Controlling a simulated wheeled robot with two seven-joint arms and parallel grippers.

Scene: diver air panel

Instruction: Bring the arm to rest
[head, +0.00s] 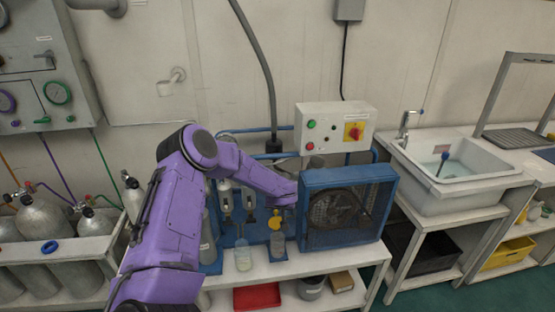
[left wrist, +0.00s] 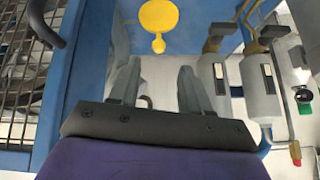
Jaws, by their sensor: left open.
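My purple left arm (head: 177,225) rises from the bottom of the head view, bends at the elbow and reaches right to the blue-framed equipment. Its wrist end is beside the blue fan cage (head: 348,208), and the fingers cannot be made out there. In the left wrist view my left gripper (left wrist: 157,88) has its two grey fingers apart, with nothing seen between them. A round yellow part (left wrist: 158,16) on a blue panel (left wrist: 200,25) lies beyond the fingertips. My right gripper is not in view.
A control box (head: 336,129) with a red-and-yellow switch stands behind the fan cage. Filter bowls (head: 243,255) hang near my wrist. Gas cylinders (head: 40,225) stand at left; a sink (head: 448,172) is at right. The cage (left wrist: 30,75) is close on the left in the wrist view.

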